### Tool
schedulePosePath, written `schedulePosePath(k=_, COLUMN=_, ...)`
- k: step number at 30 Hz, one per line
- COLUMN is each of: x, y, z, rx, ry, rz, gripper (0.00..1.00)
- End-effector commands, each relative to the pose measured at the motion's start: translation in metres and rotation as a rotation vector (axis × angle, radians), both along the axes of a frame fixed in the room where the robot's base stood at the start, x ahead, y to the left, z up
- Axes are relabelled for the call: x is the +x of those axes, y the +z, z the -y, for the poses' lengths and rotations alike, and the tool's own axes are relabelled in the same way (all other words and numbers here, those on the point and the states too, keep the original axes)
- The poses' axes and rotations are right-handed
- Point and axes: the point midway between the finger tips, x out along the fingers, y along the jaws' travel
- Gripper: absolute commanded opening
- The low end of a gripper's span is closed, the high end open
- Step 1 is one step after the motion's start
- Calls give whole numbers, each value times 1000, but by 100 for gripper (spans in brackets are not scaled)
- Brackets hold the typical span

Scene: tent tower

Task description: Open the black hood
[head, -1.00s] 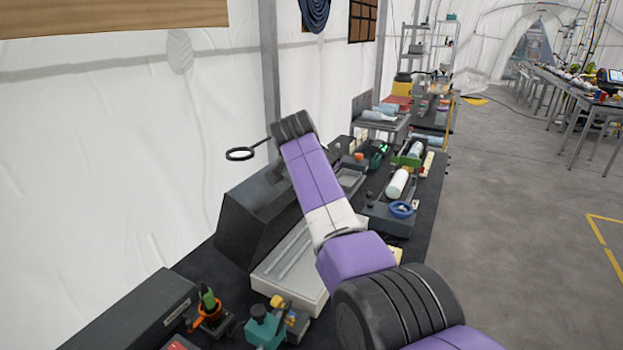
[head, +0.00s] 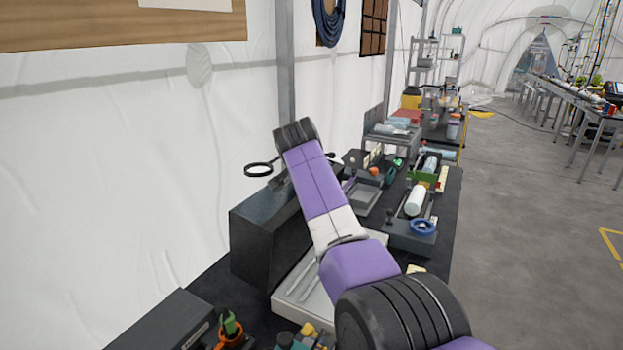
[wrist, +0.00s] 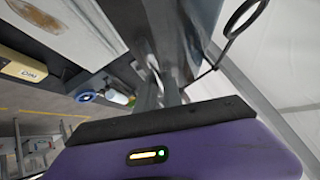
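The black hood (head: 262,240) is a dark, box-like cover on the bench, left of my arm, with a pale tray in front of it. My arm crosses in front of its right part, so I cannot tell from here whether it is raised. My gripper (head: 279,184) is mostly hidden behind my arm, close above the hood's upper edge. In the wrist view, grey finger parts (wrist: 160,88) show beyond my purple wrist housing. Whether they are open, or touch the hood, is unclear.
A black ring on a thin stem (head: 258,169) stands beside my gripper, near the white tent wall. The pale tray (head: 290,300) lies below my arm. A device with a white cylinder and blue ring (head: 422,226) stands to the right. Open floor (head: 530,230) lies further right.

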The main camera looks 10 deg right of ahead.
Motion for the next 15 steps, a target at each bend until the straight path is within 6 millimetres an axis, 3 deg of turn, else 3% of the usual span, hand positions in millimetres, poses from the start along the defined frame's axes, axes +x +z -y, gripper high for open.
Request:
schedulePosePath(k=1, x=0, y=1, z=0, rx=-1, ry=1, rz=1, gripper=15)
schedulePosePath(k=4, x=0, y=1, z=0, rx=0, ry=0, rz=1, gripper=33)
schedulePosePath(k=15, x=-1, y=1, z=0, rx=-1, ry=0, rz=1, gripper=33)
